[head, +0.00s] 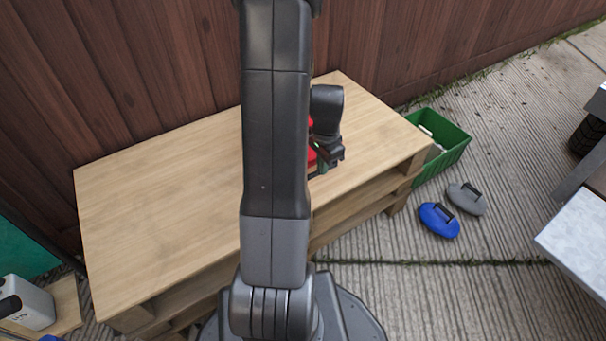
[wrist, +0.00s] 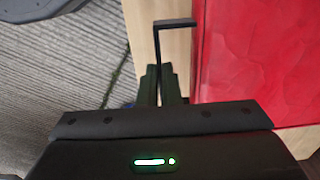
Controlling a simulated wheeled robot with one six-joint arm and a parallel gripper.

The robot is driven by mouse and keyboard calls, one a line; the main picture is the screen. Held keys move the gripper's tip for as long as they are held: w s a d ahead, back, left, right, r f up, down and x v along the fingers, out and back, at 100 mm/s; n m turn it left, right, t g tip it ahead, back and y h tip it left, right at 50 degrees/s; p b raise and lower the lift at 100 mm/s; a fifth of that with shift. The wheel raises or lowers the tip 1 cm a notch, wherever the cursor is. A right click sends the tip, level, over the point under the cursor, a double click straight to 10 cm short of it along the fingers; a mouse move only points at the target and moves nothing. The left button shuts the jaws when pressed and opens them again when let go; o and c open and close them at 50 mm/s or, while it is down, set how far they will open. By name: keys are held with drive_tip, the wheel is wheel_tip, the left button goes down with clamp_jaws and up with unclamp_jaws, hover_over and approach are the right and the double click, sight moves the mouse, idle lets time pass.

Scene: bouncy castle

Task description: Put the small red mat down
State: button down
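The small red mat (wrist: 255,60) fills the right of the wrist view. A thin black handle (wrist: 175,22) stands out at its left edge. My gripper (wrist: 161,84) has its two dark fingers close together, with the handle's bar running between them. In the head view only small red parts of the mat (head: 312,158) show behind my arm, beside my gripper (head: 325,167). The mat is over the right part of the pale wooden table (head: 160,210). I cannot tell whether it touches the tabletop.
A green crate (head: 452,153) stands right of the table. A blue pad (head: 437,222) and a grey pad (head: 464,201), both with handles, lie on the concrete. A brown wooden fence (head: 170,60) runs behind the table. The table's left half is bare.

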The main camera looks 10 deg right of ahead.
drive_tip(key=shift+f+b, duration=0.95)
drive_tip(key=shift+f, duration=1.85)
drive_tip(key=shift+f, duration=0.2)
drive_tip(key=c, duration=1.6)
unclamp_jaws()
wheel_tip(320, 180, up, 12)
drive_tip(key=p, duration=0.4)
drive_tip(key=shift+s+r, duration=0.1)
drive_tip(key=shift+r, duration=0.1)
